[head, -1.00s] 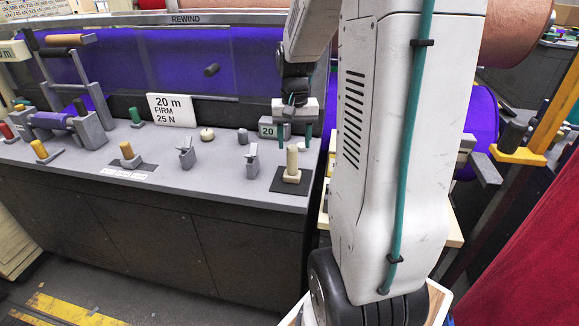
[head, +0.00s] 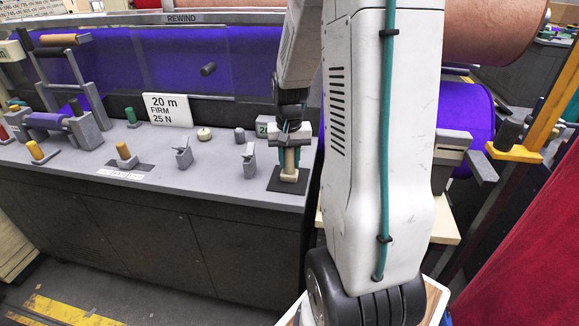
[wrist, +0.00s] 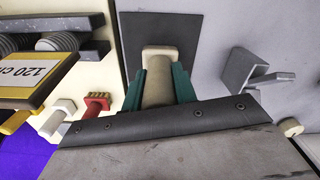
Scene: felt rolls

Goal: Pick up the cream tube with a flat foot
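The cream tube (head: 289,160) stands upright, its square flat foot (head: 289,176) on a dark square mat (head: 278,185) at the right end of the grey bench. My gripper (head: 289,155) points down around it, one green finger on each side. In the wrist view, the fingers of my gripper (wrist: 160,88) lie close against both sides of the cream tube (wrist: 158,90), with no clear gap. Its foot (wrist: 162,53) shows beyond the fingertips, over the dark mat (wrist: 160,30). The tube's upper end is partly hidden by my gripper.
A grey bracket (head: 249,160) stands just left of the mat; another (head: 183,153) is farther left. A grey cylinder (head: 239,135), a cream knob (head: 204,134) and a sign (head: 167,110) stand behind. Bare bench lies between.

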